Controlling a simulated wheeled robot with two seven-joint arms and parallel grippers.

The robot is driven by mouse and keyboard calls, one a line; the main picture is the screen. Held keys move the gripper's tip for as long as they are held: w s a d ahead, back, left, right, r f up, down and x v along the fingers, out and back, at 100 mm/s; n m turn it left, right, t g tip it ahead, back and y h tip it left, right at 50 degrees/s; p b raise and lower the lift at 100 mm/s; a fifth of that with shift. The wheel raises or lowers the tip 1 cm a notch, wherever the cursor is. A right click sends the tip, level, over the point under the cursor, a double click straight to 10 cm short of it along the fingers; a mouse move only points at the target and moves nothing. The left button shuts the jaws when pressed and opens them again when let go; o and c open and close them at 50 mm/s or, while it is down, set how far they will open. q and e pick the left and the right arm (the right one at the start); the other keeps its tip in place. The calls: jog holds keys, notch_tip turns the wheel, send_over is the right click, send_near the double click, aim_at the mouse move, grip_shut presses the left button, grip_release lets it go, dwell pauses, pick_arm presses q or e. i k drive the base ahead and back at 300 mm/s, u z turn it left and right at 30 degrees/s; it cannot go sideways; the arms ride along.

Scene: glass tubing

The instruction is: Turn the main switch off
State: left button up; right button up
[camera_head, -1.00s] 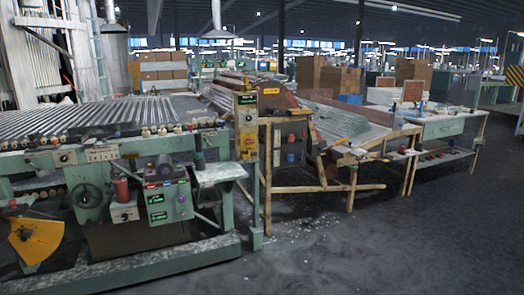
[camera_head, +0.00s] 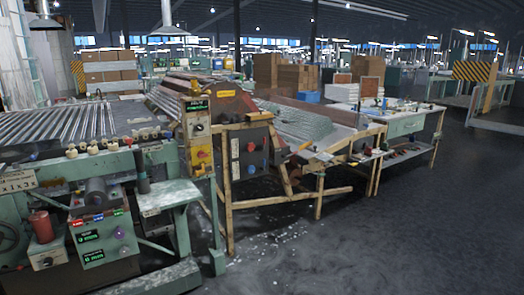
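A narrow upright control panel (camera_head: 197,135) stands at the right end of the green machine. It has a dark round dial or knob (camera_head: 199,128) in its upper part and yellow switch boxes (camera_head: 202,160) with reddish parts below. A dark box with a red and a blue button (camera_head: 250,153) hangs on the wooden frame to its right. A green control box (camera_head: 101,238) with small coloured buttons and lit green displays is at lower left. The labels are too small to read, so I cannot tell which is the main switch. Neither gripper is in view.
The green machine (camera_head: 155,270) fills the left with metal rollers on top. A wooden-framed table (camera_head: 290,199) with stacked glass tubing (camera_head: 300,124) stands right of the panel. A workbench (camera_head: 405,128) is farther right. The dark floor (camera_head: 390,240) in front is open, with white debris near the frame.

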aim_at(201, 155)
jog(key=z, duration=0.2)
jog(key=i, duration=1.25)
jog(key=u, duration=0.25)
